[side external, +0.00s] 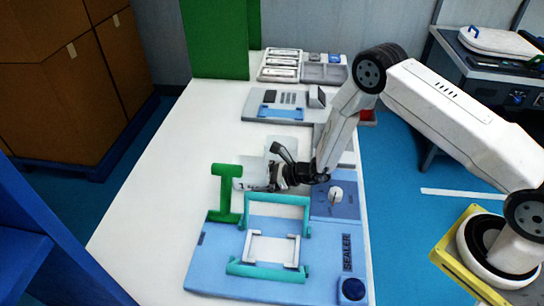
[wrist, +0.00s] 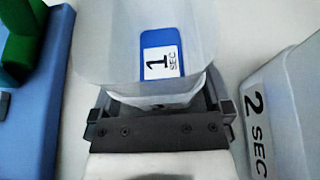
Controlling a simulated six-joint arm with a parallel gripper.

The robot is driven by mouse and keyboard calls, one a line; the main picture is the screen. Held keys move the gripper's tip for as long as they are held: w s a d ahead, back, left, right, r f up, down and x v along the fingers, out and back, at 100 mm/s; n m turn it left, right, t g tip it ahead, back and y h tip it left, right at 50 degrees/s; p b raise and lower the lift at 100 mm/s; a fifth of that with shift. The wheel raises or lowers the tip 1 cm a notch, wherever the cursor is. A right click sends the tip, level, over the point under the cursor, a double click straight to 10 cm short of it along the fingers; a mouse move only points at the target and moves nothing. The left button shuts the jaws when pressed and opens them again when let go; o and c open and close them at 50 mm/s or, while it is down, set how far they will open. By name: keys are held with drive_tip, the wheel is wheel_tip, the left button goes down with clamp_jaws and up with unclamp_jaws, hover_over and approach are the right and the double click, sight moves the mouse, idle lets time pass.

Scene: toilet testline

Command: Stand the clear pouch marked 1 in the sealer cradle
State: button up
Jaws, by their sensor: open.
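The clear pouch marked 1 (wrist: 120,50) stands upright on the white table, its blue "1 SEC" label showing in the wrist view. In the side view the pouch (side external: 248,170) is behind the sealer, partly hidden by my gripper. My gripper (wrist: 161,112) is open, with a finger on each side of the pouch's lower part; I cannot tell whether they touch it. In the side view my gripper (side external: 258,187) is low over the table. The sealer cradle (side external: 272,236) is a white frame between teal bars on the blue sealer (side external: 215,262), and it looks empty.
The clear pouch marked 2 (wrist: 272,120) stands close to my right finger in the wrist view. A green post (side external: 226,190) rises from the sealer's back left corner. A grey-blue device (side external: 262,104) and trays (side external: 322,72) stand farther back. The table's left side is clear.

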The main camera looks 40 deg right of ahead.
drive_tip(key=c, duration=1.1)
drive_tip(key=shift+r, duration=5)
